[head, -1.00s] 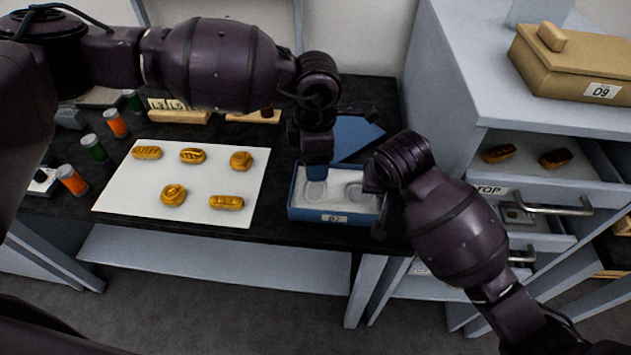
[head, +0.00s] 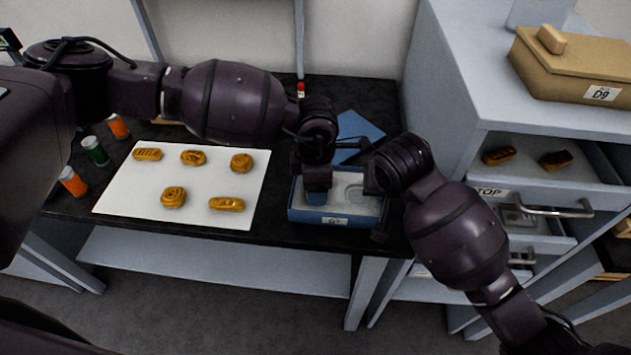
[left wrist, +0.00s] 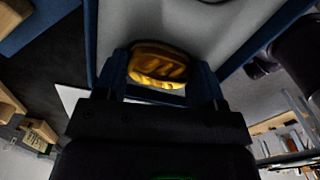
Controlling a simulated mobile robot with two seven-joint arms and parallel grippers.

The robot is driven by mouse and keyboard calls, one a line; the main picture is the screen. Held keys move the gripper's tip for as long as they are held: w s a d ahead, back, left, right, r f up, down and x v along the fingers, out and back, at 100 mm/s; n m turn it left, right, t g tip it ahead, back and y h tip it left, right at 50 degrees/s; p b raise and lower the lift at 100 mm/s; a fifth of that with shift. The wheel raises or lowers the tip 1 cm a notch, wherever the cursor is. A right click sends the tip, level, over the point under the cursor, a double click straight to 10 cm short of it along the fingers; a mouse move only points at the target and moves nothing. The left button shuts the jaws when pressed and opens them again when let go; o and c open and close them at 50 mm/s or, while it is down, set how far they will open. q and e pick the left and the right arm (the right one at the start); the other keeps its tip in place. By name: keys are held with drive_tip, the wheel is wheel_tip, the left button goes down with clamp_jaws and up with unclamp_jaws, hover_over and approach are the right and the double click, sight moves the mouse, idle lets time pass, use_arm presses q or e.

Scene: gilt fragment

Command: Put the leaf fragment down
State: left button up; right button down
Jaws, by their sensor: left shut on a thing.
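The gold leaf fragment (left wrist: 158,65) is between the two fingers of my left gripper (left wrist: 160,80) in the left wrist view. The gripper is shut on it. In the head view my left gripper (head: 317,194) is down at the left half of an open blue box (head: 305,216) with a pale lining, and it hides the fragment. I cannot tell whether the fragment touches the lining. A rounded outline shows in the lining's right half. My right gripper (head: 378,208) is at the box's right end; its finger opening is unclear.
A white mat (head: 120,205) left of the box bears several gold fragments (head: 227,204). A blue lid-like panel (head: 357,135) lies behind the box. Orange and green jars (head: 95,150) stand at the table's left. A drawer cabinet (head: 470,130) with a tan box (head: 570,75) stands right.

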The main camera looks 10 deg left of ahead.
use_arm(q)
drive_tip(key=shift+f, duration=0.25)
